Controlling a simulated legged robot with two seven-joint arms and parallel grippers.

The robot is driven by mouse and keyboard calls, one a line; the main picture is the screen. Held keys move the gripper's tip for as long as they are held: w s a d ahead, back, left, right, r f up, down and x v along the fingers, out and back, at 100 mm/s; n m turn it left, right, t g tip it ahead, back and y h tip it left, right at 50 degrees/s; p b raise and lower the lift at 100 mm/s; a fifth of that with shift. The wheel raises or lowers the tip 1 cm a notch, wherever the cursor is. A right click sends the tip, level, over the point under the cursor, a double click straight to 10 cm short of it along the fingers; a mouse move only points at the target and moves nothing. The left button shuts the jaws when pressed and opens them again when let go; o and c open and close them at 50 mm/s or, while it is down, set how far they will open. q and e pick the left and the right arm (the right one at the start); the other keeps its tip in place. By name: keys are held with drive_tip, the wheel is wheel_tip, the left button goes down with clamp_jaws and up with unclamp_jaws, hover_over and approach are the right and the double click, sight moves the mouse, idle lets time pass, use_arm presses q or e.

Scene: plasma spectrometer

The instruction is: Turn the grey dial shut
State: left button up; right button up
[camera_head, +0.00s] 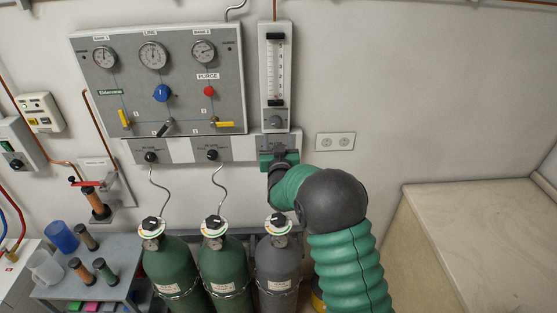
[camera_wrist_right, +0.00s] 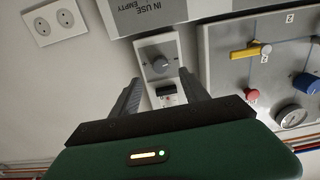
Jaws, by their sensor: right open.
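The grey dial (camera_head: 275,121) is a round knob on the pale plate at the foot of the tall flow meter (camera_head: 275,70) on the wall. It also shows in the right wrist view (camera_wrist_right: 157,65), near the line between my fingertips and a little beyond them. My right gripper (camera_head: 278,148) is just below the dial in the head view, with its fingers toward the wall. In the right wrist view my right gripper (camera_wrist_right: 160,78) is open, its two fingers apart with nothing held between them. I cannot tell whether a finger touches the plate. My left gripper is out of view.
The gauge panel (camera_head: 222,107) with a blue knob (camera_head: 161,93), red knob (camera_head: 209,91) and yellow levers is left of the meter. A wall socket (camera_head: 335,142) is to the right. Gas cylinders (camera_head: 223,268) stand below. A side table (camera_head: 120,245) holds several small containers.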

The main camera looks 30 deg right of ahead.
drive_tip(key=b+v, duration=0.2)
drive_tip(key=v, duration=0.6)
drive_tip(key=shift+a, duration=0.15)
drive_tip(key=shift+s, duration=0.15)
drive_tip(key=s+a+f+n+g+y+b, duration=0.1)
drive_tip(key=s+a+f+n+g+y, duration=0.15)
drive_tip(key=s+a+f+y, duration=0.35)
drive_tip(key=s+a+f+n+g+y+b, duration=0.15)
drive_tip(key=s+a+f+g, duration=0.3)
drive_tip(key=a+f, duration=0.55)
drive_tip(key=s+a+f+n+g, duration=0.1)
drive_tip(key=s+f+g, duration=0.2)
drive_tip(key=s, duration=0.5)
drive_tip(key=s+a+f+g+y, duration=0.1)
drive_tip(key=s+a+f+g, duration=0.1)
drive_tip(key=s, duration=0.6)
wheel_tip(320, 180, down, 2)
drive_tip(key=shift+s+f+n+g, duration=0.15)
drive_tip(key=shift+s+n+g, duration=0.25)
drive_tip(key=shift+g, duration=0.1)
drive_tip(key=shift+y, duration=0.25)
drive_tip(key=shift+a, duration=0.1)
